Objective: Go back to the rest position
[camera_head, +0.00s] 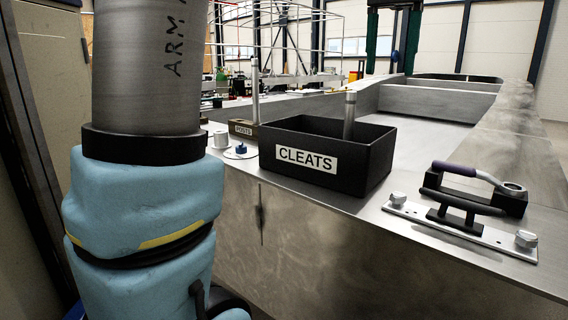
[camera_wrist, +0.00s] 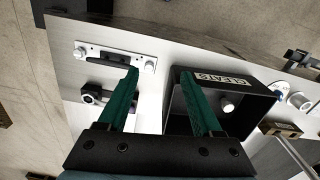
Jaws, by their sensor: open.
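My gripper (camera_wrist: 158,72) is open, with two green fingers apart and nothing between them in the wrist view. It hangs above the metal deck, with the black box labelled CLEATS (camera_wrist: 175,125) to the right and below its right finger. A silver plate (camera_head: 463,233) with a knob at each end carries a black cleat (camera_head: 462,203) on the deck; the plate also shows in the wrist view (camera_wrist: 90,48), beyond the left finger. The CLEATS box (camera_head: 270,160) stands upright in the head view.
A metal post (camera_head: 350,115) rises from the CLEATS box. A POSTS holder (camera_head: 243,128) with a post, a white cylinder (camera_head: 221,140) and a blue-knobbed disc (camera_head: 241,151) stand left. Deck behind the box is clear.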

